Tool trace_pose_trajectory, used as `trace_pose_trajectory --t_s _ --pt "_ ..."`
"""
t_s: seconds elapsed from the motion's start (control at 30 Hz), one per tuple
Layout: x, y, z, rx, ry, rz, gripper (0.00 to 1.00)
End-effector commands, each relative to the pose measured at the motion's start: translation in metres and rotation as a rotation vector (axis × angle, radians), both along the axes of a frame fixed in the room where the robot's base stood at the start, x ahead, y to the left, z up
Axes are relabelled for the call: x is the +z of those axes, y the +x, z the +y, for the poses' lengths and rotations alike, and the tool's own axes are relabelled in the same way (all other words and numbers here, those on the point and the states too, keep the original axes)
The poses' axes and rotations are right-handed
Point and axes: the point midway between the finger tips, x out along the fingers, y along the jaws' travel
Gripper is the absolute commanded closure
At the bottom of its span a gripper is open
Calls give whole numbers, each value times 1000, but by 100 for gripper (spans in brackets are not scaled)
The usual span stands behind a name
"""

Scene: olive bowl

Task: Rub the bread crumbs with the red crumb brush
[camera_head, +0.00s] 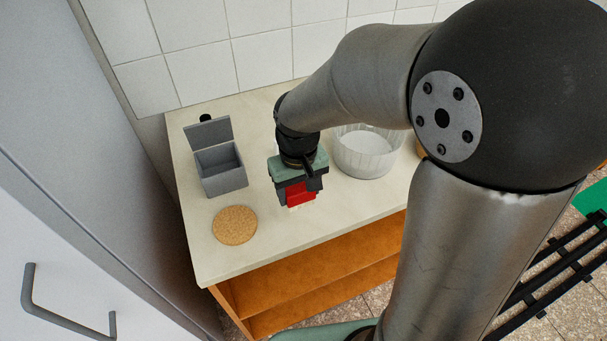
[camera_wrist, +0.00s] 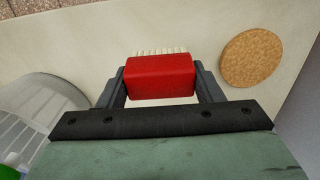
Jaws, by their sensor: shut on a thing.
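The red crumb brush (camera_head: 300,193) is held in my gripper (camera_head: 297,194) over the counter, between the cork mat and the clear bowl. In the wrist view the brush (camera_wrist: 160,77) sits between both fingers of my gripper (camera_wrist: 160,84), which are shut on its red block. Its pale bristles (camera_wrist: 160,51) stick out from the far side of the block. In the head view a little of the bristles shows below the block, close to the counter; I cannot tell whether they touch it. I cannot make out any bread crumbs in either view.
A round cork mat (camera_head: 234,226) lies near the counter's front left. A grey box with a raised lid (camera_head: 221,175) stands behind it. A clear ribbed bowl (camera_head: 365,158) stands right of my gripper. The pale counter (camera_head: 262,243) is bare at the front, above open wooden shelves (camera_head: 310,283).

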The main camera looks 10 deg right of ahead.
Motion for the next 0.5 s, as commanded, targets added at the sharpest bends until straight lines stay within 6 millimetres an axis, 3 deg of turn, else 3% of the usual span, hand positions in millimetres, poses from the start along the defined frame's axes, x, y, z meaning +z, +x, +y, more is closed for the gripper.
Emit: trace_pose_trajectory --t_s 0.2,0.5 --pt "20 0 0 -1 0 -1 65" --pt "21 0 -1 -2 0 -1 65"
